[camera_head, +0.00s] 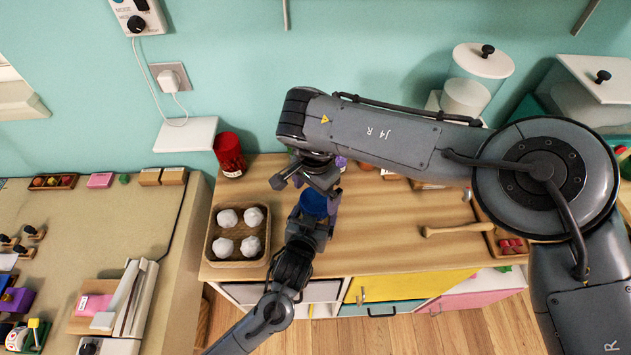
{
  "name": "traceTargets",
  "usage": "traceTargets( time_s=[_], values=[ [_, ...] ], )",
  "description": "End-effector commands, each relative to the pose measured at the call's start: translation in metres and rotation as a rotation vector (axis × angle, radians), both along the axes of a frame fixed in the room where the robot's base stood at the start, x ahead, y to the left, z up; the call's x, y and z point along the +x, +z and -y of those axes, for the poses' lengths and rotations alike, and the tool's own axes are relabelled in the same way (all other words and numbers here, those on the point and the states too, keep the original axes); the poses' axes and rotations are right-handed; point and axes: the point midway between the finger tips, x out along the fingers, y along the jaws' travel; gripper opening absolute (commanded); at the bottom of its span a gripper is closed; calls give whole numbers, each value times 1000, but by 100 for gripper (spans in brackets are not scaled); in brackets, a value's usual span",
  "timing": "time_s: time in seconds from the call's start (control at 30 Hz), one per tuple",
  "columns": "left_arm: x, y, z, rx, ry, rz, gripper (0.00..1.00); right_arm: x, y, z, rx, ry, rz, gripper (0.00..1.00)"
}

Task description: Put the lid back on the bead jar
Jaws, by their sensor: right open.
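A blue round thing (314,204), which looks like the bead jar or its lid, is near the front left of the wooden worktop. My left gripper (314,215) reaches up from below, with a finger on either side of it, and looks closed on it. My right gripper (304,184) is open just behind and above the blue thing, pointing down. It appears empty. My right arm and gripper hide part of the area behind the blue thing, so I cannot tell lid from jar.
A woven tray (211,250) with several white balls stands left of the grippers. A red canister (229,153) is behind it. A wooden mallet-like tool (458,229) lies to the right. The worktop (385,240) between is clear. A lidded clear canister (474,80) stands at the back right.

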Motion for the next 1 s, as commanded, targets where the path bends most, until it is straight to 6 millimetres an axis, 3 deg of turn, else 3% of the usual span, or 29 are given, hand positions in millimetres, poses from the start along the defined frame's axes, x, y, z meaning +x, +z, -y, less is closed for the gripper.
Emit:
traceTargets(
  time_s=[0.3,0.7,1.0],
  values=[
    [0,-1,0,1,1,-2,3,0,-30,0,0,-1,-1,100],
    [0,-1,0,1,1,-3,3,0,-34,0,0,0,0,98],
    [0,-1,0,1,1,-3,3,0,-34,0,0,0,0,52]
  ],
)
